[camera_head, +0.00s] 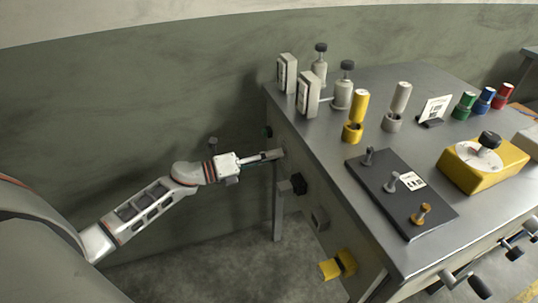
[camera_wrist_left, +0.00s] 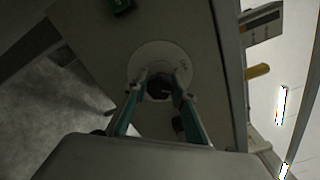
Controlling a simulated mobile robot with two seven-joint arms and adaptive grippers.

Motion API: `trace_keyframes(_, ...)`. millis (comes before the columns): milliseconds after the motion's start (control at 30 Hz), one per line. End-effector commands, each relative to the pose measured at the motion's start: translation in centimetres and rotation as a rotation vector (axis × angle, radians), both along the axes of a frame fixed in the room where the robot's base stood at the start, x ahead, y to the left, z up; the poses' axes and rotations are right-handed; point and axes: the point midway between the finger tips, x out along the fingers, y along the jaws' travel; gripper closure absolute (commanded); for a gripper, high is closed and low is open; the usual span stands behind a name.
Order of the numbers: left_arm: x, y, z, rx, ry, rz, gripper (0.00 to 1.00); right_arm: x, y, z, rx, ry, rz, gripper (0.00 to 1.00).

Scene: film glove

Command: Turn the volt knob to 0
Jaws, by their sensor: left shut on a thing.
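The knob (camera_wrist_left: 159,88) is dark and sits in the middle of a pale round dial (camera_wrist_left: 150,54) on the bench's side panel. Small marks show on the dial's right side; I cannot read them or tell where the knob points. My left gripper (camera_wrist_left: 159,82) has a finger on each side of the knob and is shut on it. In the head view my left gripper (camera_head: 279,154) reaches the left side of the grey bench (camera_head: 325,145); the knob is hidden there. My right gripper is not in view.
A green part (camera_head: 267,131) sits on the side panel beyond my gripper. Dark blocks (camera_head: 298,185) and a yellow block (camera_head: 338,265) stick out nearer. On top stand bottles, cylinders, a dark board (camera_head: 400,215) and a yellow dial box (camera_head: 482,165). The floor left of the bench is clear.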

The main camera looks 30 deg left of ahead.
Motion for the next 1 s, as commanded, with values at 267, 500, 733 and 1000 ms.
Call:
trace_keyframes(267, 0.1, 0.1, 0.6, -0.196, 0.162, 0.001, 0.97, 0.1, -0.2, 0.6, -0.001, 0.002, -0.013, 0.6)
trace_keyframes(500, 0.1, 0.1, 0.4, -0.341, 0.288, 0.001, 0.97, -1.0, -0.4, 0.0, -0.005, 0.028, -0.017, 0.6)
trace_keyframes(733, 0.1, 0.1, 0.3, -0.438, 0.371, 0.001, 0.97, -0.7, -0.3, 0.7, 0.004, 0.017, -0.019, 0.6)
trace_keyframes(1000, 0.1, 0.1, 0.1, -0.491, 0.416, 0.002, 0.97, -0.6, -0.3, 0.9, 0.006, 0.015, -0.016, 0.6)
